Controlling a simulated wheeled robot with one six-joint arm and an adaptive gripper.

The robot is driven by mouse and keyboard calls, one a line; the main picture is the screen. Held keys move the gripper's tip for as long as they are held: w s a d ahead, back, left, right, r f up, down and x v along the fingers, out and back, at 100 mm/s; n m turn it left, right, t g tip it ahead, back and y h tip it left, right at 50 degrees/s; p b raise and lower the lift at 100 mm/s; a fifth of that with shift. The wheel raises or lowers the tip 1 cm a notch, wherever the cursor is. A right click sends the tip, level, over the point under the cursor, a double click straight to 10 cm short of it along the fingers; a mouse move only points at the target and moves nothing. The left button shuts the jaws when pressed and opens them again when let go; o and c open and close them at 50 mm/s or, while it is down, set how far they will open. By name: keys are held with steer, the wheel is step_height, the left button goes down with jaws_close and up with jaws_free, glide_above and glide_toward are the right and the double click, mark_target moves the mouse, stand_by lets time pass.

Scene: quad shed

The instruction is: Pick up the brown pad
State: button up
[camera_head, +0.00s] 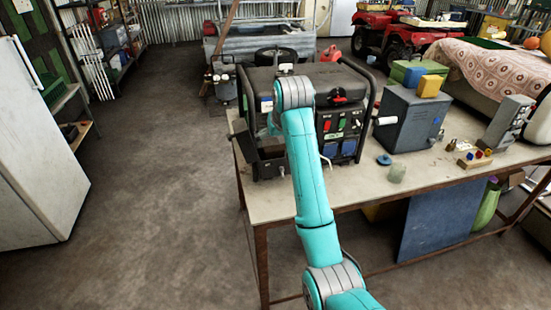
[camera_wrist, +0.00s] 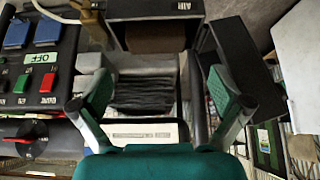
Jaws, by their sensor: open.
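A flat brown patch (camera_wrist: 155,38), which looks like the brown pad, shows in the wrist view inside a dark open box (camera_wrist: 155,12) at the top. I cannot make out the pad in the head view. The dark box (camera_head: 268,166) stands there at the left end of the workbench, beside the generator. My gripper (camera_wrist: 160,92) is open and empty, its two teal fingers apart, with the brown patch beyond them and above the gap in the picture. In the head view my gripper (camera_head: 272,125) is partly hidden by my arm, near the generator's left side.
The black generator (camera_head: 340,122) with its switch panel stands close to my gripper. On the workbench (camera_head: 350,185) are also a grey metal box (camera_head: 405,120), a blue disc (camera_head: 384,159) and a small glass (camera_head: 397,173). The floor (camera_head: 150,170) left of the bench is clear.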

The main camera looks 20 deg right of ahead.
mark_target(276, 148)
steer(key=shift+d+x, duration=0.2)
steer(key=shift+x, duration=2.95)
steer(key=shift+s, duration=0.15)
steer(key=c, duration=0.6)
steer(key=shift+c, duration=0.2)
